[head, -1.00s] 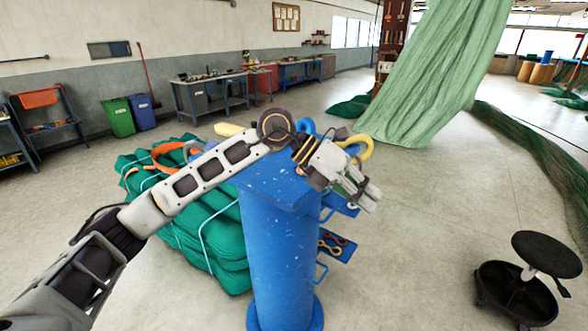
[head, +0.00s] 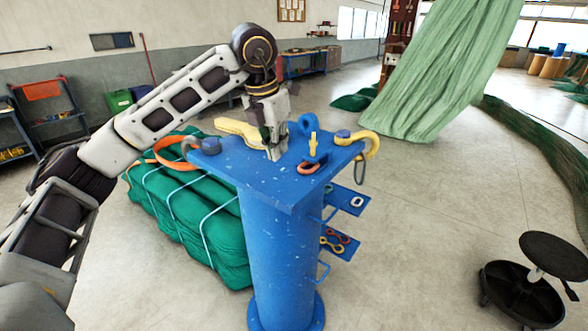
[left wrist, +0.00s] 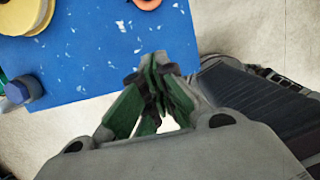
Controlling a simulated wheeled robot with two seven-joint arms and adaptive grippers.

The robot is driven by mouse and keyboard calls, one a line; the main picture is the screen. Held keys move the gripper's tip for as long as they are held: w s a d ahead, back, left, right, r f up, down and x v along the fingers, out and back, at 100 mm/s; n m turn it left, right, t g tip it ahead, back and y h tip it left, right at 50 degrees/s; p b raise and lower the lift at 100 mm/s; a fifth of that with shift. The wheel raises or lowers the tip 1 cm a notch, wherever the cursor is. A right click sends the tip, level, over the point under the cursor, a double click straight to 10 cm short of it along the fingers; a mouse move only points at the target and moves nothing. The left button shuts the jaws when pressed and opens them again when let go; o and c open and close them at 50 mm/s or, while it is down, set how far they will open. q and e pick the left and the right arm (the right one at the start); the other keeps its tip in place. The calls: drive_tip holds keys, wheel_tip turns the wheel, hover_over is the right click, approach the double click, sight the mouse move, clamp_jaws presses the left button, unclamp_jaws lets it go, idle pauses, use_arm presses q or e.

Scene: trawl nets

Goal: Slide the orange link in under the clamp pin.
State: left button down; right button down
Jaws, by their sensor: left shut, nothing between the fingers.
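The orange link (head: 309,168) lies flat on the blue stand's top (head: 247,172), close in front of the clamp. The blue clamp (head: 308,127) stands upright there with its yellow pin (head: 314,142). The link looks outside the clamp; whether it touches the clamp I cannot tell. My left gripper (head: 276,152) points down over the stand's top, left of the link and apart from it. In the left wrist view its fingers (left wrist: 154,64) are shut and empty. An orange rounded piece (left wrist: 146,4) is cut by that view's top edge. My right gripper is out of view.
A yellow hook (head: 369,143) hangs at the right corner beside a blue bolt. Another blue bolt (head: 211,145) stands at the left corner. A yellow bar (head: 240,131) lies behind. Bundled green net (head: 190,205) is left of the stand; a stool (head: 550,255) is at right.

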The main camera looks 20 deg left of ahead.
sight(299, 175)
use_arm(q)
drive_tip(key=shift+f, duration=0.1)
idle(0.3)
drive_tip(key=p+x, duration=0.1)
drive_tip(key=x, duration=0.8)
drive_tip(key=shift+f+p, duration=0.15)
drive_tip(key=shift+p, duration=0.25)
drive_tip(key=shift+w+d+f, duration=0.1)
drive_tip(key=shift+w+f, duration=0.1)
drive_tip(key=shift+w, duration=0.05)
drive_tip(key=shift+w+d+p, duration=0.3)
drive_tip(key=shift+w+p, duration=0.15)
drive_tip(key=shift+w, duration=0.4)
drive_tip(key=shift+w+d+p, duration=0.25)
drive_tip(key=shift+w+p, duration=0.15)
drive_tip(key=shift+w, duration=0.45)
drive_tip(key=shift+w, duration=0.15)
drive_tip(key=shift+w+d+b, duration=0.4)
drive_tip(key=shift+w+b, duration=0.1)
drive_tip(key=shift+w, duration=0.4)
drive_tip(key=shift+f, duration=0.1)
